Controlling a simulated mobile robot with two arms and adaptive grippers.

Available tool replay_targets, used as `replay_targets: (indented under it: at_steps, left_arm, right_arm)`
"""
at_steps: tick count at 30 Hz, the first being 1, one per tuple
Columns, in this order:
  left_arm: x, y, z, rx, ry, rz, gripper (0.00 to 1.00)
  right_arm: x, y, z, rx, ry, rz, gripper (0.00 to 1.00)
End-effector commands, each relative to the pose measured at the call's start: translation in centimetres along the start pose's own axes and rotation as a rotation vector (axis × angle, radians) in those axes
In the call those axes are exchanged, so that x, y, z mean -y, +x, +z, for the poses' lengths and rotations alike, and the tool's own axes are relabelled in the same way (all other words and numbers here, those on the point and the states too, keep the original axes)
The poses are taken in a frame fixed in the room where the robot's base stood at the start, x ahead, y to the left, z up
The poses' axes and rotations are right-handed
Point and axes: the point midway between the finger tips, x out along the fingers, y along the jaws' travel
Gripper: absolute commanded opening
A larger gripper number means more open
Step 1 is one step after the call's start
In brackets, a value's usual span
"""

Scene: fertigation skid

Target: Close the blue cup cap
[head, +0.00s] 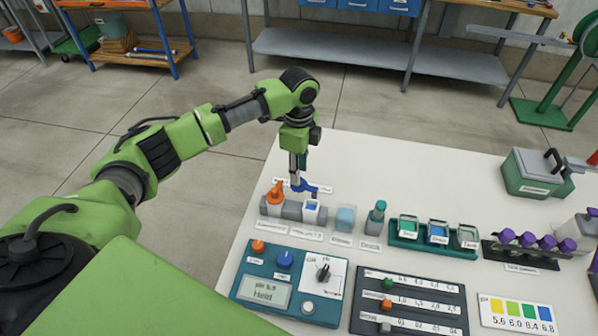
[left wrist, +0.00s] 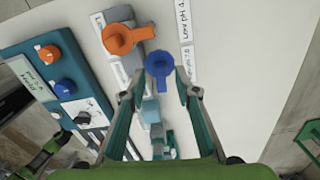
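The blue cap (head: 304,187) is at the back side of its small cup (head: 312,209), whose square top shows uncovered with blue inside. In the left wrist view the blue cap (left wrist: 158,66) has a round end and a narrow tab. My left gripper (head: 299,179) points down at the blue cap. In the left wrist view its two fingers (left wrist: 161,90) are spread, with the blue cap just beyond and between the tips.
An orange cap (head: 276,192) stands close left of the blue one. A teal meter (head: 288,282) with knobs lies in front. The white table behind the row is mostly clear.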

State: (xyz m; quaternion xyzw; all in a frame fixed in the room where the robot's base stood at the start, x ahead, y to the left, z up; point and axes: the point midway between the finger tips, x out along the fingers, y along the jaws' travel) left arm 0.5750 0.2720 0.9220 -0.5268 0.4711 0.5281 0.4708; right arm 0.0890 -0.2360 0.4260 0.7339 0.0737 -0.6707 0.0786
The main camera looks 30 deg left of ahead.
Motion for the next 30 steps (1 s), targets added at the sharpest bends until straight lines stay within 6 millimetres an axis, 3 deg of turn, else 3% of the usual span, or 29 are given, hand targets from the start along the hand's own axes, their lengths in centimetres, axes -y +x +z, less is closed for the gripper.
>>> replay_targets:
  at_steps: [4,15,16,19,30]
  left_arm:
    - [0.0,1.6,0.0,-0.001,0.0,0.001,0.29]
    - [0.0,2.3,0.0,0.0,0.0,-0.001,0.29]
    - [0.0,2.3,0.0,0.0,0.0,-0.001,0.27]
    - [0.0,2.2,0.0,-0.001,0.0,-0.001,0.01]
    - [0.3,2.2,-0.1,-0.002,-0.022,-0.001,0.0]
  right_arm:
    - [-0.2,-0.3,-1.4,-0.022,0.0,0.002,0.37]
    - [0.0,-0.4,0.1,0.002,0.0,0.0,0.37]
    - [0.0,-0.4,0.3,0.003,0.0,-0.001,0.37]
    - [0.1,-0.4,0.4,0.005,0.0,-0.001,0.37]
    - [0.0,-0.6,0.0,0.001,0.001,0.0,0.37]
